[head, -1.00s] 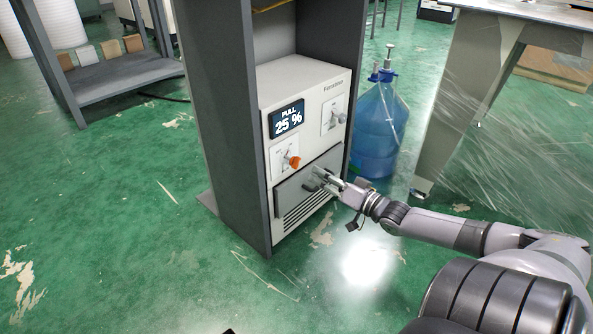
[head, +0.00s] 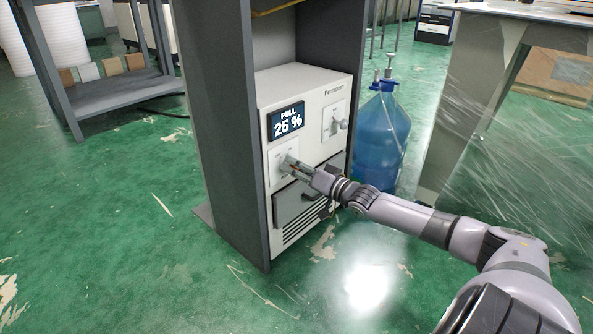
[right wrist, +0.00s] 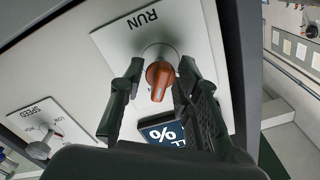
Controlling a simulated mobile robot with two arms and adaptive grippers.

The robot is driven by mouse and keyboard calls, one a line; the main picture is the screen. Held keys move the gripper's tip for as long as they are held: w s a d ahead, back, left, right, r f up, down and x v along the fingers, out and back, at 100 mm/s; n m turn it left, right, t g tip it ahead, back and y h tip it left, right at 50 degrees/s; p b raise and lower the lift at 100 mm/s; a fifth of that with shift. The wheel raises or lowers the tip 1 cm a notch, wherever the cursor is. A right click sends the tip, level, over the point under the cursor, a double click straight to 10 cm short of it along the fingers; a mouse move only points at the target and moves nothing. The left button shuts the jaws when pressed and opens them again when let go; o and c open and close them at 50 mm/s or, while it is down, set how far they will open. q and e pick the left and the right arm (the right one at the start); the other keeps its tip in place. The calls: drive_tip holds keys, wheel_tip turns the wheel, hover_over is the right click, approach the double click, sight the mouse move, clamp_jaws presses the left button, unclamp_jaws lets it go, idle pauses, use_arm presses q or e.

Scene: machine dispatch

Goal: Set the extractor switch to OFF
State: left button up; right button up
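The extractor (head: 305,78) is a pale box in a dark grey cabinet, with a display reading PULL 25 %. Its orange switch knob (right wrist: 159,80) sits on a white plate with the word RUN in the right wrist view; the knob's narrow end points down there, toward the display. My right gripper (right wrist: 160,76) is open, with one finger on each side of the knob and small gaps showing. In the head view the right gripper (head: 290,165) covers the knob at the plate below the display. My left gripper is not in view. Any OFF mark is hidden.
A grey SPEED knob (right wrist: 38,150) is on another plate, also seen in the head view (head: 343,124). A dark drawer front (head: 296,200) lies below the switch. A blue water bottle (head: 382,135) stands right of the cabinet (head: 228,130). Green floor in front is clear.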

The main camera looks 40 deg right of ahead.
drive_tip(key=shift+c, duration=0.5)
clamp_jaws()
